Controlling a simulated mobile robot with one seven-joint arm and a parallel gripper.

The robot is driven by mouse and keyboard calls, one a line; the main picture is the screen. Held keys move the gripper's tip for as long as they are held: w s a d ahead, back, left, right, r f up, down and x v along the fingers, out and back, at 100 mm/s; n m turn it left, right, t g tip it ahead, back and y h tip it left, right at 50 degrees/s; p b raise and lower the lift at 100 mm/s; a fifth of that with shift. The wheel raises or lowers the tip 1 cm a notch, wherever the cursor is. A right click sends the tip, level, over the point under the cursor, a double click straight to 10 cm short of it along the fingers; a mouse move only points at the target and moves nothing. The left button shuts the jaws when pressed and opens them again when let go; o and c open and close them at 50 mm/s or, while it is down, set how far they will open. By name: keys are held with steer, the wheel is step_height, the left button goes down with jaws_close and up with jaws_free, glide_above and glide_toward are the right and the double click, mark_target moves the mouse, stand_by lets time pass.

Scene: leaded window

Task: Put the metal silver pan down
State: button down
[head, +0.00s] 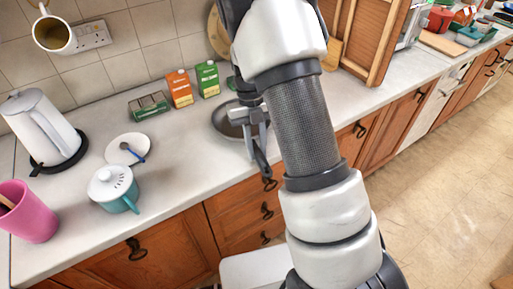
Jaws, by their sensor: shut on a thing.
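The metal silver pan (226,121) is at the white worktop, left of my arm. Its round body shows partly, and my gripper and arm cover its right side. My gripper (257,138) points down at the pan's near right side and is shut on the pan, seemingly near its handle. A dark handle-like piece reaches down past the fingers toward the worktop's front edge. I cannot tell whether the pan's base touches the worktop (188,150) or hangs just above it.
Further left are a saucer (128,148), a teal pot (114,189), a white kettle (41,128) and a pink cup (28,212). Worktop before the cartons is clear.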

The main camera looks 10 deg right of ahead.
steer(key=c, duration=1.6)
jaws_free()
